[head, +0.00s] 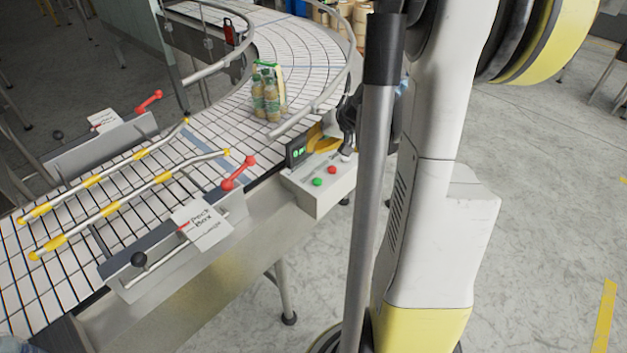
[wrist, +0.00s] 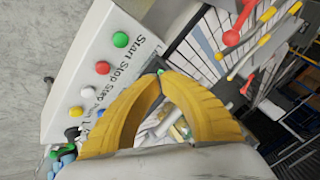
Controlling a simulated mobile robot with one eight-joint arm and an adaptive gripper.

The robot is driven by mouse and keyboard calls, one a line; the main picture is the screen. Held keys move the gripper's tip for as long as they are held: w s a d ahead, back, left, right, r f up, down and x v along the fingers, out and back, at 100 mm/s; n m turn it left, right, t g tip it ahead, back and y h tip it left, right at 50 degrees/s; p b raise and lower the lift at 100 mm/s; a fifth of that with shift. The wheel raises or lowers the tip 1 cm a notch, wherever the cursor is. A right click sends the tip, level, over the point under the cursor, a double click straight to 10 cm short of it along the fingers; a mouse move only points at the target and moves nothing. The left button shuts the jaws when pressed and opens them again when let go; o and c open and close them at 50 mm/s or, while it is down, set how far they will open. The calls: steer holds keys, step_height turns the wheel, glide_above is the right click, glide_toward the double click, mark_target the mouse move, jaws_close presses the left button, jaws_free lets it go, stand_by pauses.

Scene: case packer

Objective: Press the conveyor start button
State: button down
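The control box (head: 320,188) is light grey and sits on the conveyor's side. Its green button (head: 317,182) is at the near end, with a red button (head: 332,170) beside it. In the wrist view the green button (wrist: 120,39) is next to the printed word "Start", and the red button (wrist: 102,67) is next to "Stop". My gripper (wrist: 160,76) has yellow fingers whose tips come together, with nothing clearly held. The tips appear apart from the green button, to its lower right in the wrist view.
A small dark display (head: 297,152) stands at the box's conveyor side. Bottles (head: 265,100) stand on the curved conveyor (head: 225,115). A red-handled lever (head: 238,173) and guide rails are nearby. More buttons, yellow (wrist: 88,82) among them, line the panel.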

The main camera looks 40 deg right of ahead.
mark_target(314, 179)
step_height(314, 179, down, 9)
steer(key=b, duration=0.6)
steer(key=shift+a+r+b, duration=0.1)
steer(key=shift+b, duration=0.3)
stand_by(1.1)
steer(key=shift+f+b, duration=0.4)
steer(key=shift+b, duration=0.1)
